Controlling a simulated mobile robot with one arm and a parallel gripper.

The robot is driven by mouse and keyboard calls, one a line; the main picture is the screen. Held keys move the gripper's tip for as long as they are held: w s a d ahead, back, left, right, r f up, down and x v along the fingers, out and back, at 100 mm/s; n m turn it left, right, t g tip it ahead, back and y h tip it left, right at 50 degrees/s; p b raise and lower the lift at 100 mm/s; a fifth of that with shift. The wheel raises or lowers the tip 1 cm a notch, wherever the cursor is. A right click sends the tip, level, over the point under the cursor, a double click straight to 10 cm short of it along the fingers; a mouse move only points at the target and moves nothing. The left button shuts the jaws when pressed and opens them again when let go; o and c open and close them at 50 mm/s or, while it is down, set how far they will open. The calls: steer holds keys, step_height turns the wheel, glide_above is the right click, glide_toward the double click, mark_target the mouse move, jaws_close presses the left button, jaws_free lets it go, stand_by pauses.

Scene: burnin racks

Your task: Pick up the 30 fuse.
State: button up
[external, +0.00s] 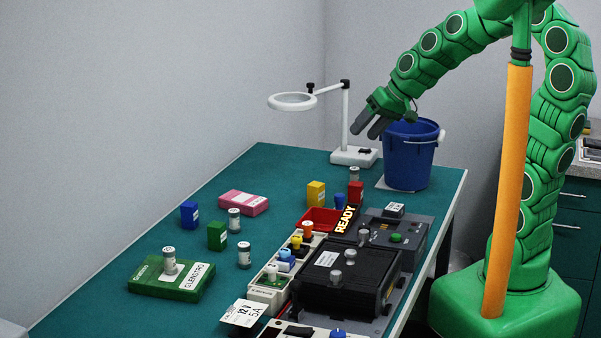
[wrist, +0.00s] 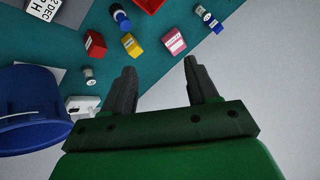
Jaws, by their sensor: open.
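I cannot read a 30 on any item, so I cannot tell which is the 30 fuse. Several small pale cylinders with labels stand on the green bench: one (external: 234,220) and another (external: 244,254) at the middle left, one (external: 169,260) on the green box, and one (external: 354,173) at the back. Pale cylinders also show in the wrist view, one (wrist: 89,76) left of the fingers and one (wrist: 201,11) at the top right. My gripper (external: 366,130) is open and empty, high above the back of the bench; its fingers (wrist: 160,66) are apart.
A blue bucket (external: 408,158) stands close to my gripper, beside a magnifier lamp (external: 346,120). Coloured blocks, such as yellow (external: 316,194), pink (external: 243,202) and blue (external: 189,214), stand about. A black device (external: 345,285) and the green box (external: 150,283) are nearer the front.

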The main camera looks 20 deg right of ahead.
steer(key=w+a+r+m+t, duration=0.1)
steer(key=w+a+m+t, duration=0.2)
steer(key=w, duration=0.6)
steer(key=w+a+r+m+t, duration=0.1)
steer(key=w+a+t, duration=0.3)
steer(key=w, duration=0.5)
steer(key=m+h, duration=0.6)
steer(key=h, duration=0.4)
glide_above(353, 170)
steer(key=a, duration=0.9)
step_height(353, 170, down, 16)
steer(key=s+d+f+g+h, duration=0.1)
steer(key=s+d+f+h, duration=0.1)
steer(key=s+d+f+m+g+h, duration=0.1)
steer(key=d+f+h, duration=0.1)
steer(key=shift+s+d+f+h, duration=0.25)
steer(key=shift+s+d+h, duration=0.05)
steer(key=shift+s+d, duration=0.05)
steer(key=shift+s+d+f+g, duration=0.15)
steer(key=shift+d+g, duration=0.05)
steer(key=shift+g, duration=0.1)
steer(key=shift+w+d+f, duration=0.2)
steer(key=shift+d+f, duration=0.05)
steer(key=shift+d, duration=0.2)
steer(key=shift+x, duration=3.4)
steer(key=shift+w+a+r, duration=0.1)
steer(key=shift+w, duration=0.05)
jaws_close()
